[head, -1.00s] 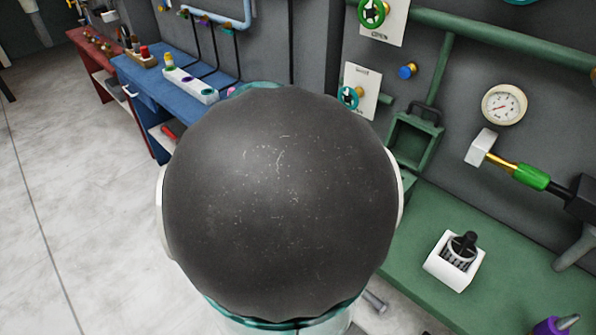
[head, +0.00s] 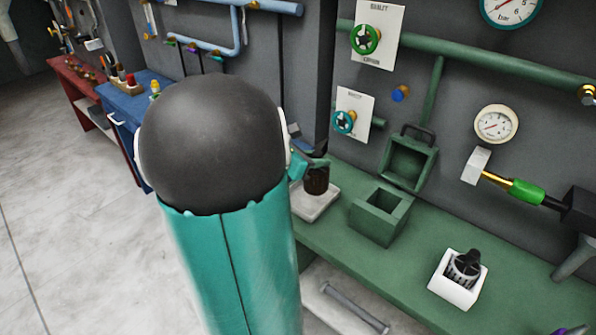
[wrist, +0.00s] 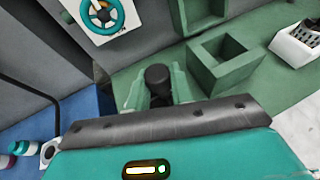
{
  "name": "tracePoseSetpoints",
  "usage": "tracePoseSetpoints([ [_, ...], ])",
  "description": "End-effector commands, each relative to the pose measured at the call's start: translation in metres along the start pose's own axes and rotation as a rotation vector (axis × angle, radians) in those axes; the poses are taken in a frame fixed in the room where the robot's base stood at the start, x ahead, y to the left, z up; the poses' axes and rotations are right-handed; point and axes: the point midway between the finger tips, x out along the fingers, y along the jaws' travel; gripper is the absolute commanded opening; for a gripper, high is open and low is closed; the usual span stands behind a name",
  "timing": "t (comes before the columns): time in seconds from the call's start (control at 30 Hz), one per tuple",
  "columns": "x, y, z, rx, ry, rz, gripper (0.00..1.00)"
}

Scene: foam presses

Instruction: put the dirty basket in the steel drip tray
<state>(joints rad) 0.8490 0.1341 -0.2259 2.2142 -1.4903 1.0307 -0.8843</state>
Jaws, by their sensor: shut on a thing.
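The dirty basket (head: 317,180) is a dark brown cylinder, seen past my arm in the head view. My gripper (head: 312,163) is shut on its black handle. The wrist view shows the black handle knob (wrist: 158,75) between my teal fingers (wrist: 158,92), with the basket body hidden below. The steel drip tray (head: 326,206) is a shallow pale square on the left part of the green bench. The basket is over the tray, upright or nearly so. I cannot tell whether it touches the tray floor. My arm covers the tray's left side.
A green open-topped box (head: 379,222) stands just right of the tray. A green bin with its lid up (head: 407,162) is at the wall behind. A white holder (head: 446,290) with another black-handled basket (head: 464,267) is farther right. Valves, pipes and a gauge (head: 496,124) line the wall.

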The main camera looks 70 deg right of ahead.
Motion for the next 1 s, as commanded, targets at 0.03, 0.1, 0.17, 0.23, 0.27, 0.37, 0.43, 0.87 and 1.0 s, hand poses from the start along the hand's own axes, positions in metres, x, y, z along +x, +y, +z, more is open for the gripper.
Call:
tracePoseSetpoints([
  [0.03, 0.006, 0.008, -0.006, -0.003, 0.000, -0.004, 0.00],
  [0.1, 0.012, 0.016, -0.016, -0.004, 0.000, -0.004, 0.00],
  [0.17, 0.017, 0.025, -0.024, -0.004, -0.001, -0.003, 0.00],
  [0.23, 0.023, 0.033, -0.033, -0.002, -0.001, -0.003, 0.00],
  [0.27, 0.025, 0.036, -0.036, -0.003, -0.001, -0.003, 0.00],
  [0.37, 0.029, 0.044, -0.043, 0.000, -0.001, -0.002, 0.00],
  [0.43, 0.031, 0.047, -0.046, 0.001, -0.001, -0.001, 0.00],
  [0.87, 0.047, 0.052, -0.079, 0.002, -0.001, 0.000, 0.00],
  [1.0, 0.047, 0.052, -0.079, 0.002, -0.001, 0.000, 0.00],
])
